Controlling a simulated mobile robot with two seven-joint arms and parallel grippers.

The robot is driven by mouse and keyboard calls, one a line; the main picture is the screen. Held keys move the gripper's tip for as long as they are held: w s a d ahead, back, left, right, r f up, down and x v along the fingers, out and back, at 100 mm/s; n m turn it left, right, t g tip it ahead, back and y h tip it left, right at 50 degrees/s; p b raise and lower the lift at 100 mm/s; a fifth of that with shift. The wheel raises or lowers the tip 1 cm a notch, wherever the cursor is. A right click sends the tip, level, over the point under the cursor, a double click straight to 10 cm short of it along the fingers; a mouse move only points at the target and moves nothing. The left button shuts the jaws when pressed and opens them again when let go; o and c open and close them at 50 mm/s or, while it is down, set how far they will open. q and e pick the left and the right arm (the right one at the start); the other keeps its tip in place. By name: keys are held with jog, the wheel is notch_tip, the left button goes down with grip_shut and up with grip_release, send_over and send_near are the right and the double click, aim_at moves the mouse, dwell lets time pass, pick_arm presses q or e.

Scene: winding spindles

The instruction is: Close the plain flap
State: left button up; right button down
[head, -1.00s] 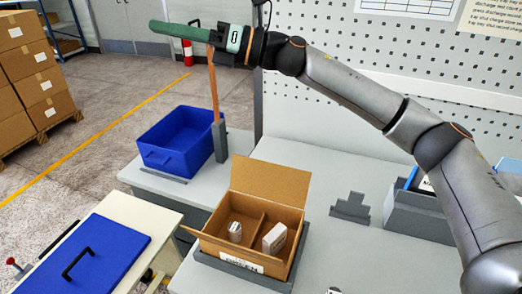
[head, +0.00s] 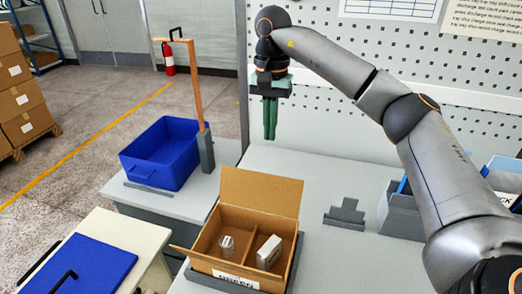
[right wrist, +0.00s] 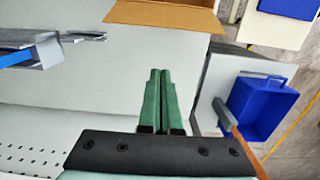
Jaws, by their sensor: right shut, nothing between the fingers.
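An open cardboard box (head: 212,237) sits in a low grey holder on the grey table, with a divider inside. Its plain brown back flap (head: 261,192) stands up, leaning slightly back. A flap sticks out at the box's left, and a white printed label (head: 236,280) is on the front. A clear roundish item (head: 227,245) lies in the left compartment and a white block (head: 269,252) in the right. My right gripper (head: 270,137) points down, shut and empty, above and behind the raised flap, apart from it. The right wrist view shows its green fingers (right wrist: 160,76) together and part of the box (right wrist: 165,14).
A blue bin (head: 160,155) and a wooden post (head: 196,85) stand behind left. A grey stepped block (head: 345,214) and grey bins (head: 402,212) are to the right. A perforated wall (head: 330,110) rises behind the table. A blue lid (head: 85,268) is front left.

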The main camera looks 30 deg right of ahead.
aim_at(259, 192)
jog(key=s+a+f+p, duration=0.1)
jog(key=s+a+f, duration=0.1)
jog(key=f, duration=0.5)
jog(key=shift+s+a+f, duration=0.4)
jog(key=shift+a, duration=0.25)
jog(key=shift+w, duration=0.1)
